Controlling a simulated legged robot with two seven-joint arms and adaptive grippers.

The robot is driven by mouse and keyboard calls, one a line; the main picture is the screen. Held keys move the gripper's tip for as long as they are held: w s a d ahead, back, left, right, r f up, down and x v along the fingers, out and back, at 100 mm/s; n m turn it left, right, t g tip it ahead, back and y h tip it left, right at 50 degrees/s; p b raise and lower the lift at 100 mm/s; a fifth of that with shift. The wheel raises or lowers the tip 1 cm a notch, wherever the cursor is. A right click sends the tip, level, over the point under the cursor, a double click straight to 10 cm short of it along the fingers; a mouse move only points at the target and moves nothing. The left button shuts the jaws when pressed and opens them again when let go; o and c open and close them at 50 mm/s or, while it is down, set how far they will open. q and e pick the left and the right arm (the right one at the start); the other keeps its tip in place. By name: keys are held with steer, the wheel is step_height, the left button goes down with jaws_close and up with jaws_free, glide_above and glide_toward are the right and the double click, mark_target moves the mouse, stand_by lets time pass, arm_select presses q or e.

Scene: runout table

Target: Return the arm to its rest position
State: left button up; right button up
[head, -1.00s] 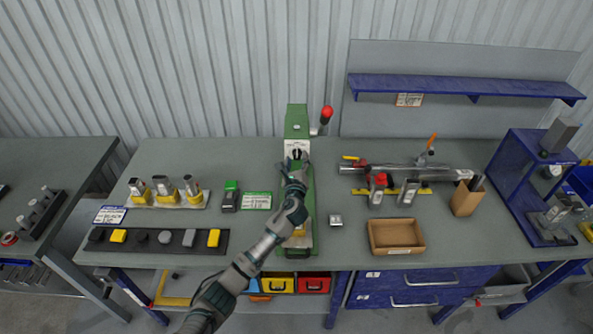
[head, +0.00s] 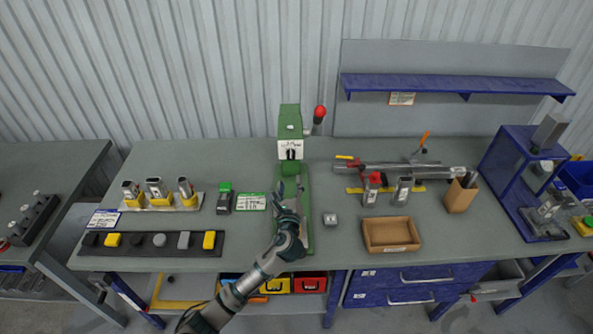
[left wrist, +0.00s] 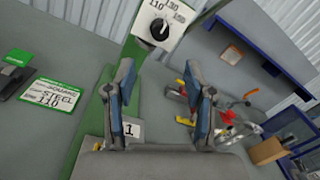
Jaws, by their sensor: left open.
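My left arm comes in from the lower left of the head view. My left gripper (head: 289,190) is open and empty, above the base of the green press (head: 290,122). In the left wrist view its two blue-padded fingers (left wrist: 163,90) stand apart with nothing between them. The press's dial (left wrist: 160,28) shows beyond the fingertips. The red-knobbed lever (head: 319,114) is on the press's right side. My right gripper is not in view.
A bench (head: 140,255) spreads around the press. A cardboard tray (head: 391,249) and a small metal block (head: 330,219) lie to the right, with a clamped tube (head: 395,171) behind. Left are a block tray (head: 95,250) and a green label card (head: 252,202).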

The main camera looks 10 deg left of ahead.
arm_select(q)
steer(key=s+a+f+n+g+h, duration=0.15)
steer(key=s+f+n+g, duration=0.55)
steer(key=s+f+n, duration=0.85)
steer(key=s+f+n+g+h, duration=0.1)
steer(key=s+f+n+g, duration=0.4)
steer(key=s, duration=0.8)
steer(key=s+f+n+g+h, duration=0.25)
steer(key=s+f+n, duration=0.4)
steer(key=s, duration=0.75)
step_height(320, 180, down, 26)
steer(key=m+g, duration=0.1)
steer(key=s+a+f, duration=0.2)
steer(key=s+f, duration=0.7)
steer(key=s+a+f+g+b, duration=0.1)
steer(key=s+a+f, duration=0.1)
steer(key=s+f, duration=0.7)
steer(key=shift+s+y, duration=0.2)
steer(key=shift+y, duration=0.2)
